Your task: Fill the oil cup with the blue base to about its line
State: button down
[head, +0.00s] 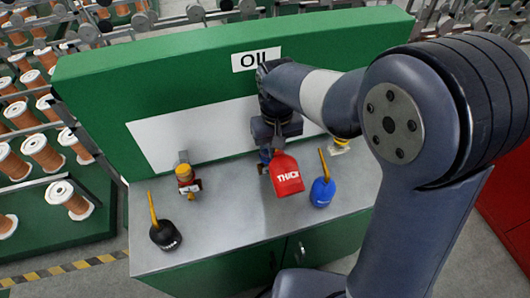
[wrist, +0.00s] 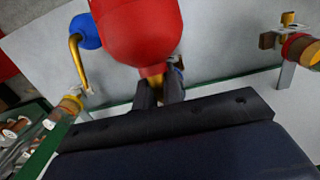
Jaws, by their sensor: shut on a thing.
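My gripper (head: 276,132) is shut on the red oil can marked THICK (head: 287,178), above the bench. The wrist view shows the can's red body (wrist: 140,28) and my fingers (wrist: 160,90) at its yellow neck; its spout is hidden. A bit of blue (head: 264,156) shows just left of and behind the can, likely the blue-based oil cup. Its line and oil level are hidden. A cup with a red and yellow base (head: 186,178) stands at left, and one with a yellow base (head: 340,142) at right, partly behind my arm.
A blue oil can (head: 322,192) with an upright yellow spout stands close right of the red can. A black oil can (head: 165,235) stands at the front left of the grey bench top (head: 225,228). A green back panel (head: 170,75) with an OIL sign rises behind.

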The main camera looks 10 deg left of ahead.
jog(key=shift+w+a+r+g+h+p, duration=0.25)
jog(key=shift+g+p, duration=0.25)
jog(key=shift+p, duration=1)
dwell(6.5)
